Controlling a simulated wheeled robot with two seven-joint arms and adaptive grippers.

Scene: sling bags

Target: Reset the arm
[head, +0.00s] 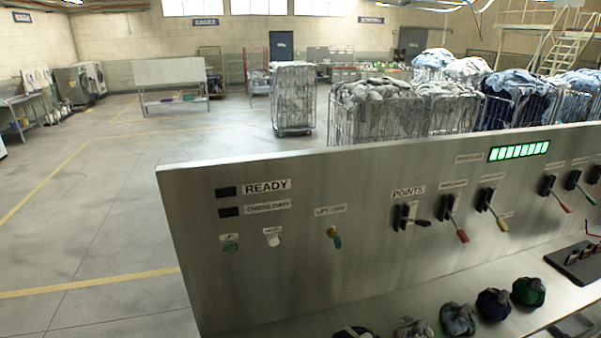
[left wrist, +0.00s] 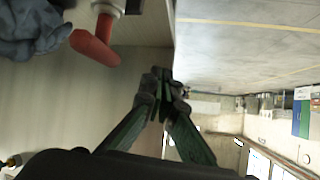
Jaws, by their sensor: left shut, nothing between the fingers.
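My left gripper (left wrist: 162,84) is shut and empty in the left wrist view, its dark and green fingers meeting at the tips. It hangs near the edge of a pale metal surface (left wrist: 80,115), apart from the red lever handle (left wrist: 95,45) at top left. A blue-grey cloth bundle (left wrist: 32,35) shows beside that handle. Neither gripper shows in the head view. There, a steel control panel (head: 265,290) carries levers with black, red and yellow handles, a green button (head: 231,246), a white button (head: 274,241) and a lit green indicator (head: 519,150).
Several small tied bags (head: 458,319) lie on the ledge below the panel, with a dark tray (head: 577,264) at right. Behind the panel stand wire cages of laundry (head: 375,112). A white table (head: 170,73) stands farther back. The floor (head: 110,190) at left is clear.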

